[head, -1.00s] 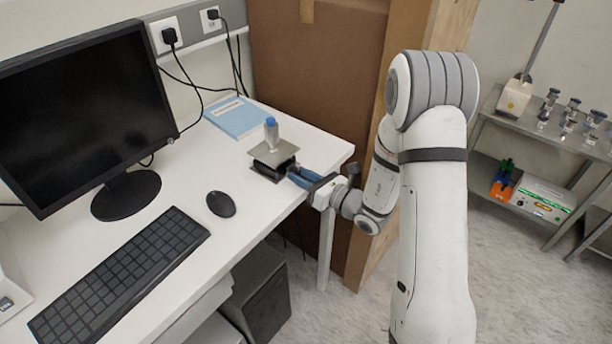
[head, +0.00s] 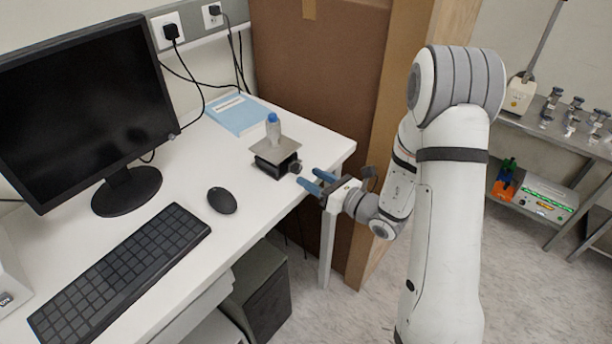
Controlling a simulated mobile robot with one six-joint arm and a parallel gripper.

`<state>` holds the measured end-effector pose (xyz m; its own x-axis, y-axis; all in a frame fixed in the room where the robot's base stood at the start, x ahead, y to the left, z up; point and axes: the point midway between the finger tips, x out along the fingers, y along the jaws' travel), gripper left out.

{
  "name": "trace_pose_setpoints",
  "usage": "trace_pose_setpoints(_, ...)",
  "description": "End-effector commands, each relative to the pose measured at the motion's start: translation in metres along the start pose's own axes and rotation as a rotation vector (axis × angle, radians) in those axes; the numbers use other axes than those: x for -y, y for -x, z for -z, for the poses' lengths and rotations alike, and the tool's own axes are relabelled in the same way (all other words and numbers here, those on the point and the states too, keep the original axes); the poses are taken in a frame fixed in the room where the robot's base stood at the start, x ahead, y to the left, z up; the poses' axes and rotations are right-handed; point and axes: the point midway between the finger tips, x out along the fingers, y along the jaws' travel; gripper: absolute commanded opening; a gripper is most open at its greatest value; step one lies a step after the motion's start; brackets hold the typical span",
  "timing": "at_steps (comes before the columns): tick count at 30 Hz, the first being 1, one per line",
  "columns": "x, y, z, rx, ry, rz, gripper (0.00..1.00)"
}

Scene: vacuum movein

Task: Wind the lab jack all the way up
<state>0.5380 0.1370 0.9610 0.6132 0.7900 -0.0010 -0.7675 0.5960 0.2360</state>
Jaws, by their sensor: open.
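The lab jack (head: 276,152) stands on the white desk near its right edge, with a flat metal top plate over a dark body. Its platform looks low to partly raised; the exact height is hard to tell. A small dark knob (head: 295,168) shows at the jack's right side. My gripper (head: 306,182) is open and empty at the desk's edge. Its two blue fingers point left toward the knob and are apart from it.
A monitor (head: 85,110), keyboard (head: 120,275) and mouse (head: 222,200) are on the desk to the left. A blue book (head: 238,114) lies behind the jack. A brown panel (head: 320,90) stands behind the desk's right end. Open floor lies to the right.

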Motion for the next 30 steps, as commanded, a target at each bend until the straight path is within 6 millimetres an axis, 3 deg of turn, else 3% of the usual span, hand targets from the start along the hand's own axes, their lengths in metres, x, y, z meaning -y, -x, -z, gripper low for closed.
trace_pose_setpoints(3,0.001,0.022,0.002,0.001,-0.001,0.004,0.49)
trace_pose_setpoints(9,0.000,0.041,0.001,0.001,-0.001,0.001,0.49)
trace_pose_setpoints(22,-0.006,0.043,-0.003,-0.008,0.016,-0.023,0.49)
trace_pose_setpoints(26,-0.037,0.041,-0.015,-0.058,0.112,-0.147,0.49)
trace_pose_setpoints(30,-0.097,0.052,-0.027,-0.179,0.336,-0.397,0.49)
